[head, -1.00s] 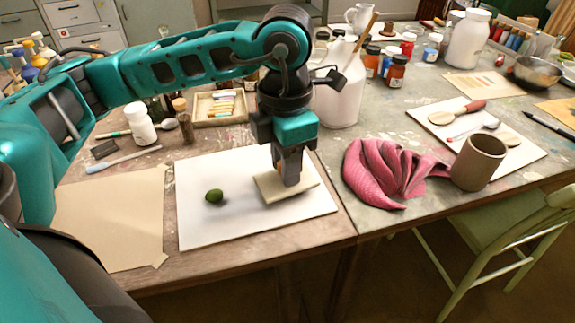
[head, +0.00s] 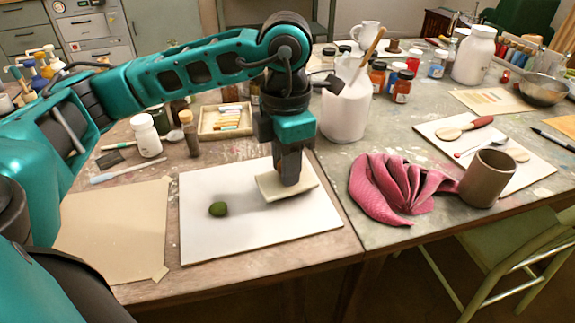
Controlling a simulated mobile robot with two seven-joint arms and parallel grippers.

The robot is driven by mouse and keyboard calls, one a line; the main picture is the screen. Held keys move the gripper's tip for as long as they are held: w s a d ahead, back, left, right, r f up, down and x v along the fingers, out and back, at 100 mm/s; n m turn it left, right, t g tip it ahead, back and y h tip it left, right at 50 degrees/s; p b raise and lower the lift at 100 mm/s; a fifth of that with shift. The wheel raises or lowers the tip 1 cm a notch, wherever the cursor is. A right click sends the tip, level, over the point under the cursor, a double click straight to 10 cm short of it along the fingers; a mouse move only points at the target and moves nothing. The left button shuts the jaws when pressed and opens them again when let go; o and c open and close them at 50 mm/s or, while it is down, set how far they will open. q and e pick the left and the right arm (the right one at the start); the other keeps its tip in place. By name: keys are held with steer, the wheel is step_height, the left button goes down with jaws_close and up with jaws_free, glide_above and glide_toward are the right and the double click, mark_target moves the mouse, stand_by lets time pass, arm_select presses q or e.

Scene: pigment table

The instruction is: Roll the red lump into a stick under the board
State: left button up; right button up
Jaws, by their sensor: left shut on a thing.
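A small lump (head: 218,209), which looks dark green rather than red, lies on the left half of a white slab (head: 225,240) on the table. It is rounded, not stick-shaped. My left gripper (head: 289,176) points down and is shut on a small cream board (head: 268,190) over the right half of the slab. The board is right of the lump and apart from it, slightly tilted, with a shadow beneath it. It looks just above the slab. I see no red lump. My right gripper is not in view.
A brown paper sheet (head: 110,235) lies left of the slab. A pink cloth (head: 385,190) and a brown cup (head: 488,178) are to its right. Behind stand a white jug (head: 345,110), a tray of pastels (head: 210,121) and a white bottle (head: 146,136).

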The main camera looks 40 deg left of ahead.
arm_select(q)
steer(key=shift+w+a, duration=0.3)
steer(key=shift+a, duration=0.05)
steer(key=shift+s+d, duration=1.4)
steer(key=shift+d, duration=0.25)
steer(key=shift+s+d, duration=0.1)
steer(key=shift+s+d, duration=0.3)
steer(key=shift+d, duration=0.1)
steer(key=shift+w+a+f+b, duration=0.15)
steer(key=shift+w+a+b, duration=0.3)
steer(key=shift+a, duration=0.1)
steer(key=shift+w+a+b, duration=0.55)
steer(key=shift+w+a, duration=0.8)
steer(key=shift+a, duration=0.25)
steer(key=shift+s+d, duration=0.9)
steer(key=shift+d, duration=0.2)
steer(key=shift+s+d, duration=0.9)
steer(key=shift+d, duration=0.15)
steer(key=shift+w+a+b, duration=0.4)
steer(key=shift+w+a, duration=0.5)
steer(key=shift+a, duration=0.2)
